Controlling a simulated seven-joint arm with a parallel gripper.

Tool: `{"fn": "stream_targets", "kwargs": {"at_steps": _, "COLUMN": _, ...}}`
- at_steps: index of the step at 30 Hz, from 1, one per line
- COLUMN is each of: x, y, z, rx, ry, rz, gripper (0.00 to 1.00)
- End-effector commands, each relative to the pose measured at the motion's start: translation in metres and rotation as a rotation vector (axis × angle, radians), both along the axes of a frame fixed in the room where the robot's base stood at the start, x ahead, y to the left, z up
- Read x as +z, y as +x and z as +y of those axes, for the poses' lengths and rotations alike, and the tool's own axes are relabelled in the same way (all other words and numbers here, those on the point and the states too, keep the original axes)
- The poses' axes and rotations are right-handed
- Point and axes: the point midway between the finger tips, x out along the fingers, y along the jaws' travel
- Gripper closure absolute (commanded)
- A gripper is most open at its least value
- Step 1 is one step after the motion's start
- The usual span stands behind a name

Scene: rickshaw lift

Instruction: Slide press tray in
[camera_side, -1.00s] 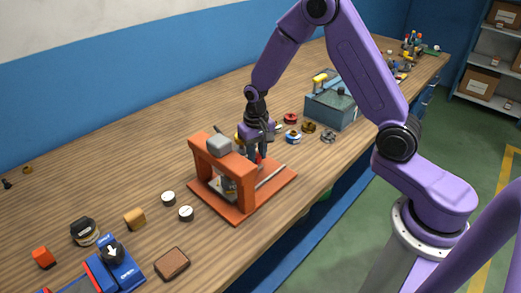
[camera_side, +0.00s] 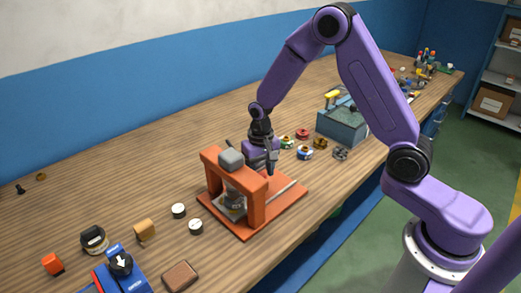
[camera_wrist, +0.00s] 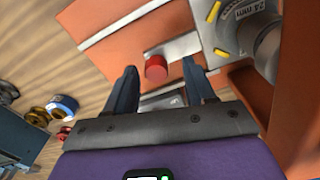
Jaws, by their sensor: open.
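The orange press (camera_side: 258,203) stands on its orange base plate on the bench. A grey tray (camera_side: 232,203) shows in part under the press frame. In the wrist view the tray (camera_wrist: 222,42) is a grey plate with yellow marks and a round metal part labelled 24 mm. A red knob (camera_wrist: 156,68) sits at its near side, by a grey strip. My gripper (camera_side: 271,170) is behind the press frame in the side view, above the base plate. In the wrist view my gripper (camera_wrist: 159,68) is open, with the knob appearing between its fingertips. Contact cannot be told.
A grey rail (camera_side: 283,189) lies along the base plate's right side. Several spools (camera_side: 305,152) and a grey-blue box (camera_side: 342,126) stand to the right. White discs (camera_side: 195,227) and a brown block (camera_side: 180,275) lie at the left front. An orange post (camera_wrist: 295,125) is close to my gripper's right.

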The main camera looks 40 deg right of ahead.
Motion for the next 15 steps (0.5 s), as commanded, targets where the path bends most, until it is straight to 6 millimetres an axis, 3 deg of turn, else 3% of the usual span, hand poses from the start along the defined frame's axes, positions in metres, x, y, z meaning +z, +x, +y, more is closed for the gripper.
{"fn": "stream_targets", "kwargs": {"at_steps": 5, "x": 0.027, "y": 0.001, "z": 0.001, "rx": 0.001, "ry": 0.001, "rz": -0.007, "gripper": 0.46}}
{"fn": "stream_targets", "kwargs": {"at_steps": 15, "x": 0.1, "y": 0.001, "z": 0.001, "rx": 0.001, "ry": 0.002, "rz": -0.008, "gripper": 0.46}}
